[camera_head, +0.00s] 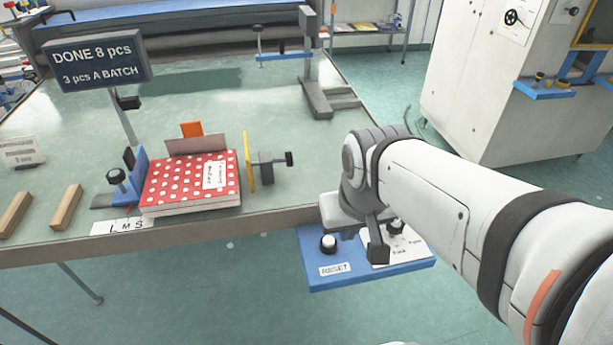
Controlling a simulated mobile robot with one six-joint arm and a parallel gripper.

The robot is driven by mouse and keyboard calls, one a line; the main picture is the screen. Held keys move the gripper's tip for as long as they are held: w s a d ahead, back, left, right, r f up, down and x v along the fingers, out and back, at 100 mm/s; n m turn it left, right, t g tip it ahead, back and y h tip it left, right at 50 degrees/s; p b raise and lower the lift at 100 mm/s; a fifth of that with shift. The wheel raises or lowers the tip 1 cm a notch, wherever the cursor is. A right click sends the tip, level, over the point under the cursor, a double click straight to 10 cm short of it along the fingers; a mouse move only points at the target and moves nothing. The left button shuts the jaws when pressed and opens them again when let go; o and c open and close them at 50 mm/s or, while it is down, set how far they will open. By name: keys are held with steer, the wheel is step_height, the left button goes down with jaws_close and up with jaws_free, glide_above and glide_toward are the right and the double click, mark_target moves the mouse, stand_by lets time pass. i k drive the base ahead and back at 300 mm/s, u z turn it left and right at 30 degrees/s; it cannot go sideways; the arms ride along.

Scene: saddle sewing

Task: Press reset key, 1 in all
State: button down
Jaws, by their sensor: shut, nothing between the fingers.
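My gripper (378,252) is shut and empty, pointing down over the middle of the panel, to the right of the reset key in the picture. I cannot tell whether its tip touches the panel. A second dark knob (397,227) with a white printed card (408,250) is on the panel's right part, partly hidden by my gripper.
A red dotted book-like block (190,183) stands among stops on the green table (310,172). A sign (97,62) reads DONE 8 pcs, 3 pcs A BATCH. Two wooden bars (66,207) (15,214) lie at left. A white cabinet (475,100) stands at right.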

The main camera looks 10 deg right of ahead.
mark_target(328, 241)
steer(key=z, duration=1.15)
steer(key=k, duration=1.5)
steer(key=u, duration=0.5)
steer(key=i, duration=1)
steer(key=u, duration=0.05)
